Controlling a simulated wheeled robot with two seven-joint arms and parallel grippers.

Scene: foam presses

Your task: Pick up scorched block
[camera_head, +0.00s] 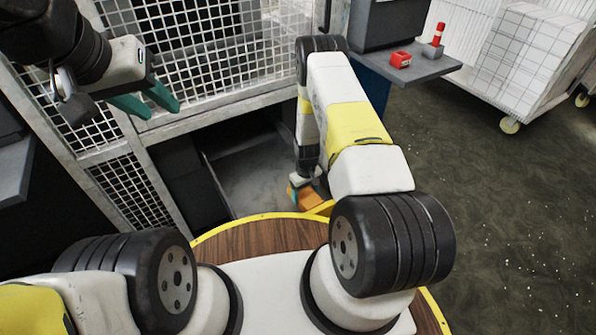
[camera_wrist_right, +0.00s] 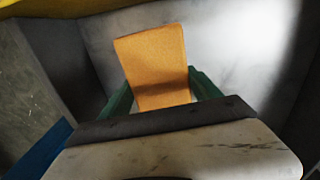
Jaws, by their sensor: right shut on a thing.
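An orange foam block (camera_wrist_right: 152,58) stands up between the green fingers of my right gripper (camera_wrist_right: 162,90) in the right wrist view. The fingers are shut on its sides. A darker band crosses its lower part; I cannot tell scorch from shadow. In the head view the block (camera_head: 311,198) shows partly, low beside the cage opening, with my right gripper (camera_head: 298,184) at it and mostly hidden by my arm. My left gripper (camera_head: 162,111) is at the upper left in front of the mesh, its green fingers apart and empty.
A mesh cage (camera_head: 205,45) stands ahead, with a dark opening and grey floor (camera_head: 255,175) below. A grey shelf (camera_head: 425,66) at the upper right holds a red object (camera_head: 400,60) and a red-and-white one (camera_head: 437,36). A white cart (camera_head: 525,50) stands farther right, with open floor before it.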

